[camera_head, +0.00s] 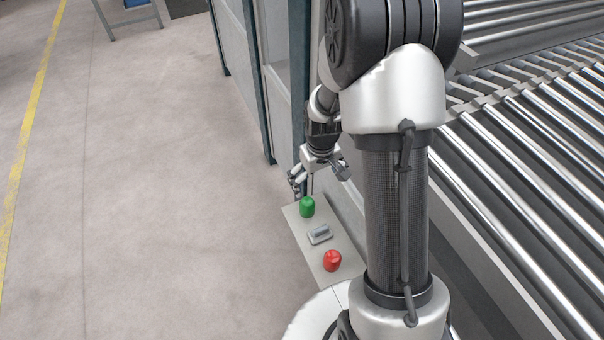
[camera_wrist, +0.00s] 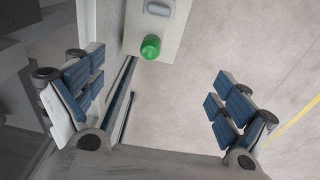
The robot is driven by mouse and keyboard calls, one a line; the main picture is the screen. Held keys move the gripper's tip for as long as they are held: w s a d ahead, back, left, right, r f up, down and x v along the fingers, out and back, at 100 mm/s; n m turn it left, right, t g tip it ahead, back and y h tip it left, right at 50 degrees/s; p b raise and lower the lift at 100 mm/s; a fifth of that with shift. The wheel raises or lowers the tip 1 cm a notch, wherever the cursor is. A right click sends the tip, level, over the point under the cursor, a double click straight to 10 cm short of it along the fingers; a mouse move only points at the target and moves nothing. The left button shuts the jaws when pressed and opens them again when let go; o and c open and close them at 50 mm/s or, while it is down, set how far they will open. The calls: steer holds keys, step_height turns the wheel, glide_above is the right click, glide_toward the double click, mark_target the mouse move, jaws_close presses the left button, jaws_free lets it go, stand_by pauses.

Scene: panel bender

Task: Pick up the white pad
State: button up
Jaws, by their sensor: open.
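My gripper (camera_head: 319,178) is open and hangs above the far end of a pale control panel (camera_head: 291,215). In the wrist view my gripper (camera_wrist: 158,88) has its blue-padded fingers wide apart with nothing between them. A whitish flat piece (camera_wrist: 57,118) shows behind the left finger; I cannot tell whether it is a pad or part of my gripper. No other clearly white pad shows. A small pale grey block (camera_head: 320,234) sits on the panel between a green button (camera_head: 307,207) and a red button (camera_head: 332,261).
The panel also shows in the wrist view (camera_wrist: 133,30), with the green button (camera_wrist: 151,47) near its edge. Roller conveyors (camera_head: 530,140) fill the right side. A machine frame with dark posts (camera_head: 298,90) stands behind my gripper. The floor at left (camera_head: 140,200) is clear.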

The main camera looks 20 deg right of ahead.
steer(key=g, duration=0.1)
glide_above(321, 228)
step_height(321, 228, down, 14)
step_height(321, 228, down, 11)
steer(key=b, duration=0.3)
steer(key=shift+s+d+r, duration=0.1)
steer(key=shift+f+b, duration=1.1)
steer(key=shift+f, duration=2)
steer(key=shift+c, duration=0.4)
steer(key=c, duration=1.1)
steer(key=shift+r, duration=0.15)
steer(key=shift+c, duration=0.2)
